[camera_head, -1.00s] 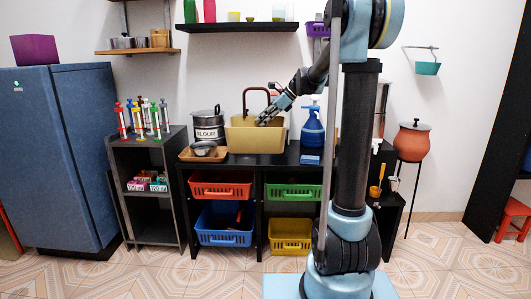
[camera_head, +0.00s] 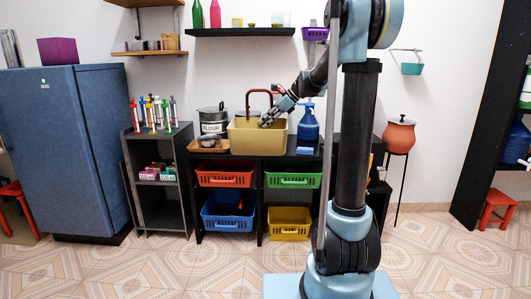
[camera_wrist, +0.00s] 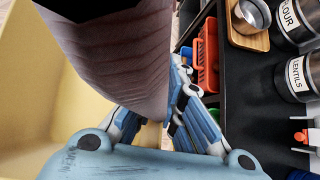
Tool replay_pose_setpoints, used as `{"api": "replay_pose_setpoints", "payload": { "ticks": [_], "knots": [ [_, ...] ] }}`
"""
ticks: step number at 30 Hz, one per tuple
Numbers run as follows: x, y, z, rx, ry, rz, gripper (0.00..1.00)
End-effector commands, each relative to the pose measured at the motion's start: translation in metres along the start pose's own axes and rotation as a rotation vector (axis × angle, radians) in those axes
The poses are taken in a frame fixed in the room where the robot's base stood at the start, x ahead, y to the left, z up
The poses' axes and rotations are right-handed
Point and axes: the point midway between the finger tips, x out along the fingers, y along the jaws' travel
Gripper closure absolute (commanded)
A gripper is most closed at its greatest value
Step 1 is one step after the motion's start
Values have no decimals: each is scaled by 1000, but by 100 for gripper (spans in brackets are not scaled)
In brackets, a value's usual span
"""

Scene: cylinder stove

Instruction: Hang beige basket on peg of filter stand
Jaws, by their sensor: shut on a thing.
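The beige basket (camera_head: 257,138), a deep open-topped box, is in front of the counter's middle. My gripper (camera_head: 270,118) reaches down into its opening from the upper right and is shut on it. In the wrist view the fingertips (camera_wrist: 155,135) close on a pale strip of the basket, and its yellowish wall (camera_wrist: 45,110) fills the left side. A brown ribbed shape blocks the upper middle of that view; I cannot tell what it is. The filter stand is not clear behind my column, and I see no peg.
A red-brown tap (camera_head: 249,100) stands behind the basket. A flour canister (camera_head: 212,126) is left of it, a blue jug (camera_head: 308,125) right. A clay pot (camera_head: 399,135) on tall legs stands at the right. Black counter (camera_head: 293,158) lies below; open tiled floor is in front.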

Motion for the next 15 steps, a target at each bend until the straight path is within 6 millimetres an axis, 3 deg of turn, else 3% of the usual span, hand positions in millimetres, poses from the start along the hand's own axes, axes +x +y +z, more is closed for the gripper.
{"api": "replay_pose_setpoints", "payload": {
  "ticks": [8,11,15],
  "knots": [
    [20,-24,-42,122,13,-122,100],
    [24,-35,-64,185,18,-185,100],
    [30,-56,-109,307,30,-310,100]
  ]
}}
